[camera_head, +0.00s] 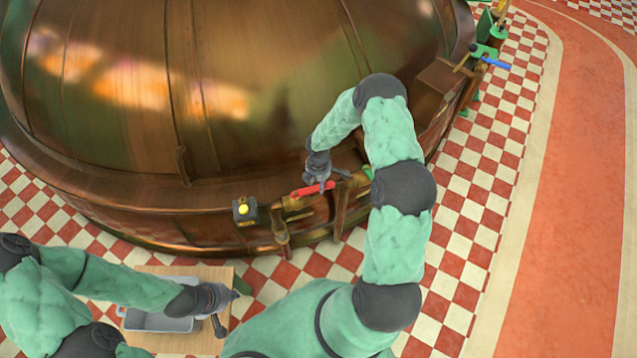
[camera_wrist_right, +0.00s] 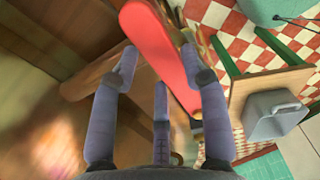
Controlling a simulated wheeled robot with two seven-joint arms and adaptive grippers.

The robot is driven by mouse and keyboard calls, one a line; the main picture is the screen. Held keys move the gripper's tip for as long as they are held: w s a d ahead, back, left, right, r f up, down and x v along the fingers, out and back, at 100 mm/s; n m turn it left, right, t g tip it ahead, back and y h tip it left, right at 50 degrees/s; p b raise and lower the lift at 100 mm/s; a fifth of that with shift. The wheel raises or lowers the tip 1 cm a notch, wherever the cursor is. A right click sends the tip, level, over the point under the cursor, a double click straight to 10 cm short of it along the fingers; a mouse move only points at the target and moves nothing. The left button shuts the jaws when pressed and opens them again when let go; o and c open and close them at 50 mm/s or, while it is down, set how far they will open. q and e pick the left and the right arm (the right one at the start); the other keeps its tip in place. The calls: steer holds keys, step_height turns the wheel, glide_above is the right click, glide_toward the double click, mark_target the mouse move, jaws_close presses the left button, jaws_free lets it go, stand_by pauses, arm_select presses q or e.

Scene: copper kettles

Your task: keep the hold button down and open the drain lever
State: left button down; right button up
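The red drain lever (camera_head: 312,190) lies roughly level on a pipe fitting at the copper kettle's front rim. My right gripper (camera_head: 321,184) is over the lever. In the right wrist view the lever (camera_wrist_right: 163,45) runs between the spread fingers (camera_wrist_right: 160,62); I cannot tell whether they touch it. The hold button (camera_head: 243,209) is a yellow button on a dark box, left of the lever. Nothing covers it. My left gripper (camera_head: 232,305) is below and apart from the button, over the wooden table, its fingers spread and empty.
The big copper kettle (camera_head: 260,110) fills the back. A grey bin (camera_head: 160,322) stands on the wooden table (camera_head: 185,343) at the lower left; the bin also shows in the right wrist view (camera_wrist_right: 273,115). A blue-handled fitting (camera_head: 496,63) is far right. Checkered floor is open at right.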

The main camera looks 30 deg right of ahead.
mark_target(318, 185)
steer(key=shift+o, duration=0.8)
steer(key=shift+r, duration=0.1)
step_height(318, 185, up, 12)
stand_by(0.4)
steer(key=s+a+f+m+y+b, duration=0.1)
steer(key=s+a+f+m, duration=0.2)
steer(key=a, duration=0.3)
steer(key=s+a+f+m+y, duration=0.1)
steer(key=s+a+f+m, duration=0.15)
steer(key=a, duration=0.25)
steer(key=s+a+f+m+y+b, duration=0.1)
steer(key=s+a+f+m+y, duration=0.1)
steer(key=s+a+f+m, duration=0.3)
steer(key=s+a+f+m+b, duration=0.1)
steer(key=s+a+f+m, duration=0.1)
steer(key=s+a+m, duration=0.5)
steer(key=shift+s+a+f, duration=0.2)
steer(key=shift+s+f, duration=0.15)
steer(key=shift+s, duration=0.45)
